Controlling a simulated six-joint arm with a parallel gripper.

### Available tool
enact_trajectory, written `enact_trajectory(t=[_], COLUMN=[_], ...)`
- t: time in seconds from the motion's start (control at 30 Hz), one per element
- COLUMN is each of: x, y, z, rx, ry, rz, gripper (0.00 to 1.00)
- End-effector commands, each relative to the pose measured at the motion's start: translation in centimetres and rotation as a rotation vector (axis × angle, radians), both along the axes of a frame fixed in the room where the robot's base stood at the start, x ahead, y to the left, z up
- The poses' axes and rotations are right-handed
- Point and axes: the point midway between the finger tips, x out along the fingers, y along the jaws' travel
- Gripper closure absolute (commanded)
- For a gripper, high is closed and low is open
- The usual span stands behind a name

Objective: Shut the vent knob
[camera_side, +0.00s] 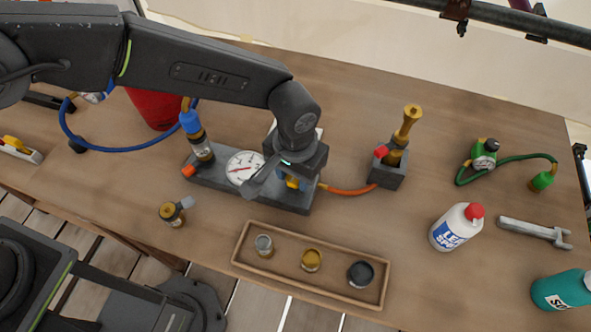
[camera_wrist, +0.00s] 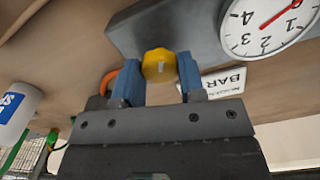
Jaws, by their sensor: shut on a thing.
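The vent knob (camera_wrist: 160,62) is yellow with a short pale mark and sits on the side of a grey block in the wrist view. My gripper (camera_wrist: 160,78) has a blue finger on each side of it and is shut on it. In the side view my gripper (camera_side: 289,178) hangs over the right end of the grey manifold (camera_side: 222,184) and hides most of the knob. A round white gauge (camera_side: 244,168) with a red needle sits on the manifold. In the wrist view the gauge (camera_wrist: 265,25) shows the needle pointing near 0.
A blue-topped cylinder (camera_side: 196,135) stands at the manifold's left. An orange hose (camera_side: 350,190) runs right to a block with a brass fitting (camera_side: 408,125). A wooden tray (camera_side: 285,278) with three small pieces lies in front.

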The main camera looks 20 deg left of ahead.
Motion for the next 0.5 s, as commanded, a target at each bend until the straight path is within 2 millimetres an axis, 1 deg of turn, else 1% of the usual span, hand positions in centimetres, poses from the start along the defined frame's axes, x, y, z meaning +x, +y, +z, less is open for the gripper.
enact_trajectory(t=[0.27, 0.5], x=[0.02, 0.0], y=[-0.01, -0.03], z=[0.06, 0.07], rx=[0.0, 0.0], ry=[0.001, 0.001], rz=[-0.13, -0.339], gripper=[0.87, 0.87])
